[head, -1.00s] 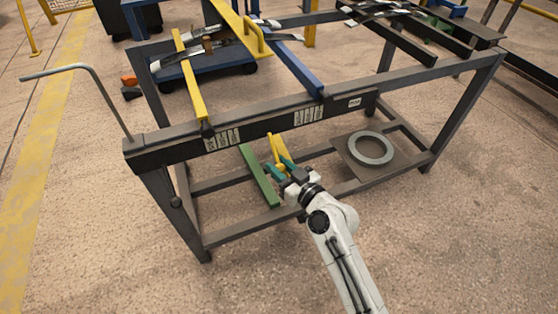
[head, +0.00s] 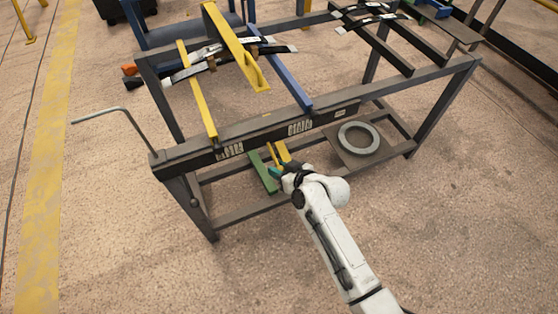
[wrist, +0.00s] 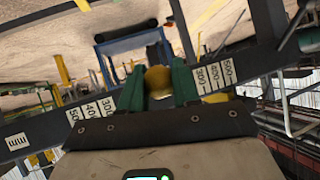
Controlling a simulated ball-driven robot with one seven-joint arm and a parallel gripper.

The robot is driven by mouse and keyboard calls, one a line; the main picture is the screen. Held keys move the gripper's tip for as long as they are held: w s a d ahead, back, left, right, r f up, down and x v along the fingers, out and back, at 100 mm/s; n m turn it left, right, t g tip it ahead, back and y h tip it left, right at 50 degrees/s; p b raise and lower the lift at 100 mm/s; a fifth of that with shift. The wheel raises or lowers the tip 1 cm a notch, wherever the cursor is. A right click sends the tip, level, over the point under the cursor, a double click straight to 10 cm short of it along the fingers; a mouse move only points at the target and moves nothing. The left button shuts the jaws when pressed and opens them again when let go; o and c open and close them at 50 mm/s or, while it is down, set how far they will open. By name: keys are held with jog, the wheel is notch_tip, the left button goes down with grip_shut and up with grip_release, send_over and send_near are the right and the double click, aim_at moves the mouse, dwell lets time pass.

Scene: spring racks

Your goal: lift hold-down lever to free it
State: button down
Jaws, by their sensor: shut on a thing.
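My gripper (head: 278,173), with teal fingers, is in front of the bench's front rail in the head view. It is shut on a yellow lever (head: 279,150), of which only a short length shows between the rail and the fingers. In the wrist view the yellow lever's rounded end (wrist: 158,82) sits between the two teal fingers (wrist: 158,88). The fingers and my wrist hide the rest. A longer yellow bar with a loop handle (head: 237,45) lies over the bench top, apart from my gripper.
The dark bench frame (head: 440,72) carries a front rail with white scale labels (head: 230,150). A green bar (head: 264,172) stands beside my gripper. A grey ring (head: 358,138) lies on the lower shelf. A bent rod (head: 128,117) sticks out left. The near floor is clear.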

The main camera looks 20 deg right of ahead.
aim_at(280, 167)
notch_tip(280, 167, up, 3)
jog(key=g+p, duration=0.1)
jog(key=p, duration=0.3)
jog(key=shift+f+g, duration=0.15)
jog(key=shift+g, duration=0.25)
notch_tip(280, 167, up, 2)
jog(key=g+p, duration=0.2)
jog(key=p, duration=0.2)
jog(key=shift+r+m, duration=0.2)
jog(key=shift+m, duration=0.2)
jog(key=shift+w+r+p, duration=0.45)
jog(key=shift+w+r, duration=0.05)
jog(key=shift+r, duration=0.4)
jog(key=shift+w+r+p, duration=0.45)
jog(key=shift+r, duration=0.4)
jog(key=c, duration=1.2)
grip_release()
jog(key=shift+c, duration=0.2)
jog(key=o, duration=0.4)
jog(key=shift+s+f, duration=0.15)
jog(key=shift+f, duration=0.15)
jog(key=v, duration=1.1)
